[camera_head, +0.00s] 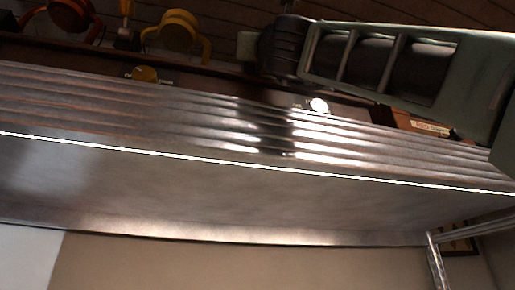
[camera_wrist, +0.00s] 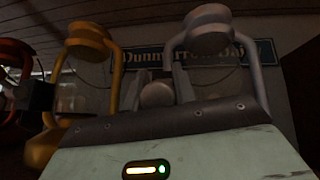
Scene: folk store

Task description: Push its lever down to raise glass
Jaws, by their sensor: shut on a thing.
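A grey machine (camera_wrist: 211,45) with a rounded head and a bent frame stands at the right of centre in the wrist view. A pale round knob (camera_wrist: 157,95), which looks like its lever's end, is low in the middle. My gripper (camera_wrist: 158,86) is at this knob, with a finger on each side, and appears shut on it. The lever's shaft and the contact are largely hidden by the dark edge of my gripper's pale green body. No glass can be made out. In the head view my arm crosses the upper right and hides the grey machine.
A yellow machine (camera_head: 178,30) and a red-orange one (camera_head: 72,14) stand to the left. A ridged metal counter front (camera_head: 200,120) spans the head view. A blue sign (camera_wrist: 145,57) hangs behind the machines.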

